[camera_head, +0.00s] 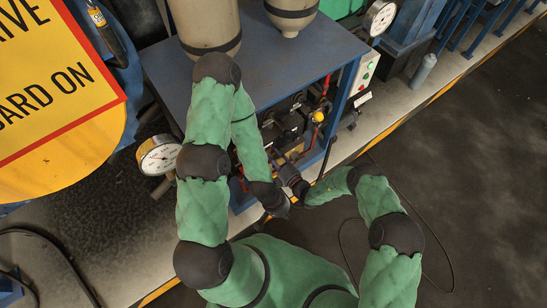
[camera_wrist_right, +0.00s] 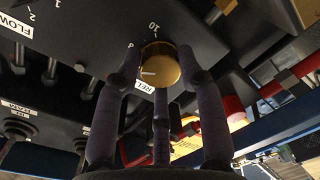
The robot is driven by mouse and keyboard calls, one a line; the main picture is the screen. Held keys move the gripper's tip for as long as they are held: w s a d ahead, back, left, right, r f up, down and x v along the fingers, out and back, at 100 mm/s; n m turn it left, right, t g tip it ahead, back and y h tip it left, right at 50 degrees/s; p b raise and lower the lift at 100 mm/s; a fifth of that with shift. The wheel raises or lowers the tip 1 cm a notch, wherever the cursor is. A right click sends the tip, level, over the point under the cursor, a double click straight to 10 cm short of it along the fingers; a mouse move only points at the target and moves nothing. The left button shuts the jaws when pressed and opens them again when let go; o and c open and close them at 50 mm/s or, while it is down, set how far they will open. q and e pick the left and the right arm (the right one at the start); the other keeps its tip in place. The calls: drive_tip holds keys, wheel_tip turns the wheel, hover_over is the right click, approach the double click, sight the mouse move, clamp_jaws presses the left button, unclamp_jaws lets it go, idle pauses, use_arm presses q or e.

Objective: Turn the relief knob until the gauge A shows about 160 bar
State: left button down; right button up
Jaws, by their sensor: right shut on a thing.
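The relief knob (camera_wrist_right: 160,65) is a gold knob with a pale pointer line, on a dark panel with a partly covered "REL" label (camera_wrist_right: 145,86) and a "10" scale mark. My right gripper (camera_wrist_right: 159,72) is shut on the knob, with its dark fingers around it. In the head view my right gripper (camera_head: 287,170) reaches into the bench front, and the knob is hidden. My left gripper (camera_head: 276,204) hangs just below it; its fingers are too small to read. A white dial gauge (camera_head: 158,156) stands at left and another gauge (camera_head: 381,17) at upper right; their letters and readings are unreadable.
A blue bench (camera_head: 320,50) carries beige vessels (camera_head: 205,20). A yellow knob (camera_head: 318,117) and a button box (camera_head: 366,70) are at its right. A large yellow sign (camera_head: 50,80) fills the upper left. Dark floor at right is mostly clear, with a loose cable.

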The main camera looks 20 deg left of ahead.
drive_tip(key=shift+s+a+f+m+g, duration=0.15)
drive_tip(key=shift+s+m, duration=0.15)
drive_tip(key=shift+m, duration=0.3)
drive_tip(key=shift+s+a+f+m+g, duration=0.15)
drive_tip(key=shift+s+m, duration=0.1)
drive_tip(key=shift+m, duration=0.35)
drive_tip(key=shift+d+r, duration=0.1)
drive_tip(key=shift+r, duration=0.05)
drive_tip(key=o, duration=1.1)
drive_tip(key=shift+o, duration=0.2)
drive_tip(key=shift+w+r, duration=0.15)
drive_tip(key=shift+w, duration=0.05)
drive_tip(key=f+v, duration=0.1)
drive_tip(key=v, duration=1.1)
drive_tip(key=shift+r, duration=0.3)
